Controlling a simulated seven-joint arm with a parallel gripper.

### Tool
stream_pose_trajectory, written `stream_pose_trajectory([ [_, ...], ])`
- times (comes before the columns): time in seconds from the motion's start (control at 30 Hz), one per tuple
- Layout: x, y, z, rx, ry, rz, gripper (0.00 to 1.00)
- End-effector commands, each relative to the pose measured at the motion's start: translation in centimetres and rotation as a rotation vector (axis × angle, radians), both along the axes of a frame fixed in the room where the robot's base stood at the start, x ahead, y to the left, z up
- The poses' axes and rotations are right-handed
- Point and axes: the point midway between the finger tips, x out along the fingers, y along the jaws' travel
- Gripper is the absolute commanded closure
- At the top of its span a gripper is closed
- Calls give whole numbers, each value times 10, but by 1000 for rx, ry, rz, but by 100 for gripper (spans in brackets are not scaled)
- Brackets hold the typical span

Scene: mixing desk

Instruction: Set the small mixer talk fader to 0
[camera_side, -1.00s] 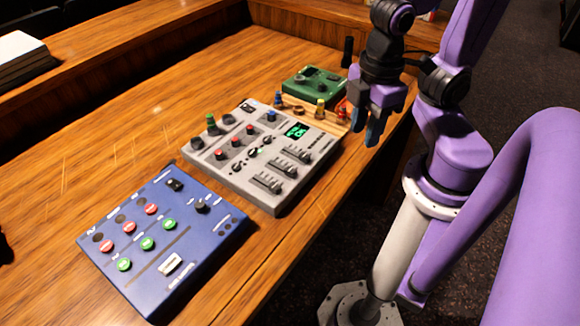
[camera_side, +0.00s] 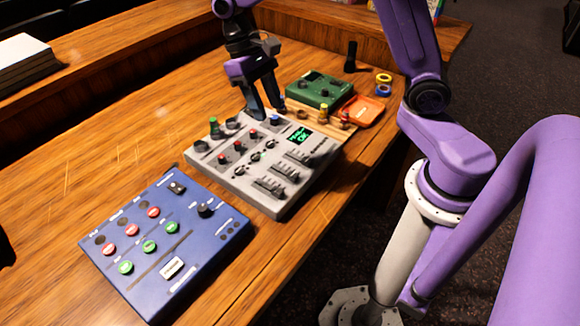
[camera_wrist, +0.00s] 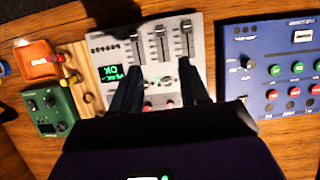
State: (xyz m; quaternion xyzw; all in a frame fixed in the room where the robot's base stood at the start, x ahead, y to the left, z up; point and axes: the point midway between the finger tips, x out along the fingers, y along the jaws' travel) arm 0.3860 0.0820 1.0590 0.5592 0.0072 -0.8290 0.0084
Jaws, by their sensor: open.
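The small mixer is the grey panel (camera_side: 240,180) in the middle of the desk, with knobs, a lit green display (camera_side: 299,135) and three sliding faders. The faders show on its front right part in the side view (camera_side: 285,170) and at the top in the wrist view (camera_wrist: 160,45). Their labels are too small to read, so I cannot tell which one is talk. My gripper (camera_side: 264,110) is open and empty, pointing down over the mixer's back edge. In the wrist view its two fingers (camera_wrist: 158,88) reach toward the faders, and its body hides part of the mixer.
A blue button panel (camera_side: 150,265) lies left of the mixer. Behind and to the right are a green box (camera_side: 320,90), an orange tray (camera_side: 364,111), small pegs on a wooden strip, a black upright object (camera_side: 350,57) and coloured rings (camera_side: 383,84).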

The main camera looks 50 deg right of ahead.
Motion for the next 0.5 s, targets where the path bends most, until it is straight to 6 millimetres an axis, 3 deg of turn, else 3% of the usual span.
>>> stream_pose_trajectory([
  [0.27,-1,-2,-17,-4,13,-24,55],
  [0.5,-19,-2,-56,-5,15,-23,55],
])
